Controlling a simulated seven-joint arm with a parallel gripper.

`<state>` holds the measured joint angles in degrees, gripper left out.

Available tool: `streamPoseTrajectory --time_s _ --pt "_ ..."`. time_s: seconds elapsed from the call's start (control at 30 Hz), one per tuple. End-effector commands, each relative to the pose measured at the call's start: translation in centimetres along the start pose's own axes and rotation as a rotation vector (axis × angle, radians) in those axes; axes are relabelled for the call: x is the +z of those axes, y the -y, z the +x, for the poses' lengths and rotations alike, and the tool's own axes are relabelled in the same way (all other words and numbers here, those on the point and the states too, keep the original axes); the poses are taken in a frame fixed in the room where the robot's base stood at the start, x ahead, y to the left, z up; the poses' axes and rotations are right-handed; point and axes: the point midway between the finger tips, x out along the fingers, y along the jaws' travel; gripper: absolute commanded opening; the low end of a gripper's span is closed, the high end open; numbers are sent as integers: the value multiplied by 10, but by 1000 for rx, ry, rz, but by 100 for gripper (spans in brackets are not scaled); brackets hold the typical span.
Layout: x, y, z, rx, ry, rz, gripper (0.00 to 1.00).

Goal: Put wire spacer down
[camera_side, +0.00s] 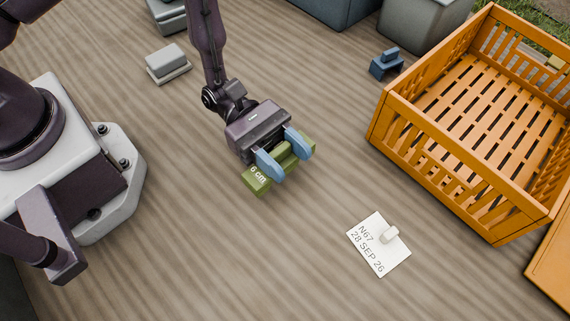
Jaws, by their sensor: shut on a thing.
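The wire spacer looks like a green block (258,183) marked "6 cm". My gripper (284,164) is shut on it, with its two light blue fingers across the block's middle. The marked end sticks out to the lower left and the other end shows at the upper right. The block is at or close above the wooden surface; I cannot tell whether it touches. Part of the block is hidden behind the fingers.
An orange slatted crate (449,179) stands at the right. A white card (365,255) reading "N67 28 SEP 26" lies at lower centre with a small white piece on it. A blue block-like object (386,66) and a grey block (167,60) sit farther back. The wood around my gripper is clear.

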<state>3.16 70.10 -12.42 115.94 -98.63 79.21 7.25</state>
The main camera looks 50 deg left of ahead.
Motion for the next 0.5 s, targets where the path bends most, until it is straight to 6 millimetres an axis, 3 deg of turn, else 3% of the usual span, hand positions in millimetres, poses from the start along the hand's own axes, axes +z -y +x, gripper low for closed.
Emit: streamPoseTrajectory --time_s 0.2,0.5 --pt "-30 0 0 -1 -1 -2 23" --pt "-33 0 0 0 0 0 23"
